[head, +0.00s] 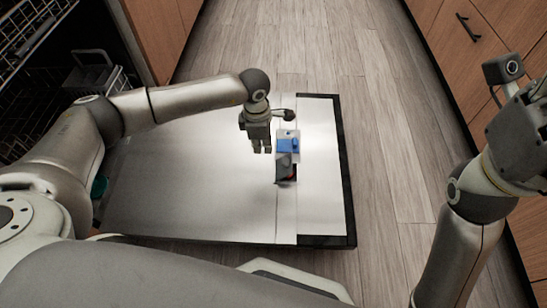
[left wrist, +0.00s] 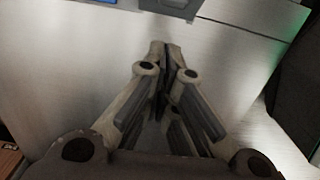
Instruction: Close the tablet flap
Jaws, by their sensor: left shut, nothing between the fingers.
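The tablet dispenser (head: 287,160) is set in the metal inner face of the lowered dishwasher door (head: 190,185). A blue part (head: 288,145) shows at its far end, with a dark grey flap-like part (head: 285,168) nearer me and a bit of red beside that. I cannot tell the flap's exact angle. My left gripper (head: 262,151) points down just left of the dispenser, shut and empty, apart from it in the picture. In the left wrist view its fingertips (left wrist: 166,46) are together; a grey piece (left wrist: 170,8) and a blue edge (left wrist: 90,3) show at the top.
My right arm's end (head: 522,130) is at the right, its fingers not clear. A dishwasher rack (head: 30,35) and a grey basket (head: 95,75) are at the upper left. Wooden cabinets (head: 480,40) line the right. The wood floor (head: 300,45) beyond the door is clear.

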